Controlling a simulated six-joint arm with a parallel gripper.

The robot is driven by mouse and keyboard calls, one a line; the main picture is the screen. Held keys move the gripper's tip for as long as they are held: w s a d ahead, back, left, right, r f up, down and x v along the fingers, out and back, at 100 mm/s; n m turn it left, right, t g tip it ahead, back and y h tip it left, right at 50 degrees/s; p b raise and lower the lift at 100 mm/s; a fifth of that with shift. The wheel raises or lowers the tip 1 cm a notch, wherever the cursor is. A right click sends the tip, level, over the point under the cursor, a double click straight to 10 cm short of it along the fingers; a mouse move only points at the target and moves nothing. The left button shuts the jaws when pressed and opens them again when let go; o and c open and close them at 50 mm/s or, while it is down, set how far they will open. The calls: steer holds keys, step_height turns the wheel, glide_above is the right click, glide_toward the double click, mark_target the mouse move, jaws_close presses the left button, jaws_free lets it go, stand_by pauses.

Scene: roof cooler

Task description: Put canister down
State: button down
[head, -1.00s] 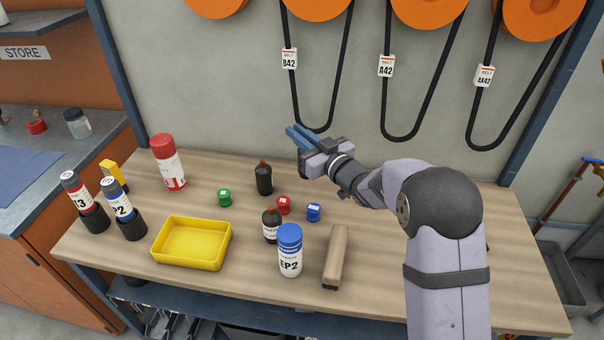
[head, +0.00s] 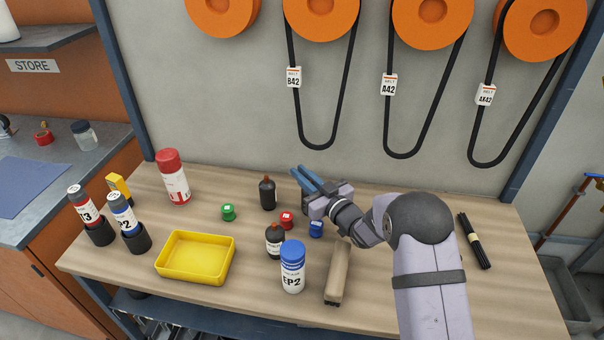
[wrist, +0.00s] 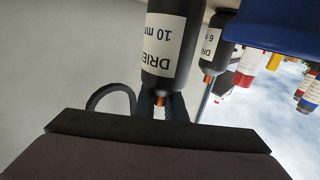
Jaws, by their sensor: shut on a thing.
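My gripper (head: 301,175) is above the rear middle of the bench, its two blue fingers angled up and left. It is shut, but the thing between its fingers cannot be made out. The wrist view looks upside down past my gripper (wrist: 163,105). A white canister with a blue cap, marked EP2 (head: 292,272), stands upright at the bench front, apart from my gripper. A red-capped canister (head: 174,178) stands at the back left. Two canisters (head: 85,208) (head: 122,212) stand in black holders at the left.
Dark bottles (head: 267,193) (head: 274,242) stand left of my gripper; a dark bottle (wrist: 170,45) fills the wrist view's middle. Belts hang behind.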

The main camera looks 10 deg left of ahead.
steer(key=shift+f+b, duration=0.15)
steer(key=shift+b, duration=0.15)
steer(key=c, duration=1.8)
jaws_free()
steer(key=v, duration=0.4)
steer(key=b+v, duration=0.1)
steer(key=v, duration=0.3)
steer(key=b+v, duration=0.1)
steer(key=v, duration=0.3)
steer(key=shift+r, duration=0.25)
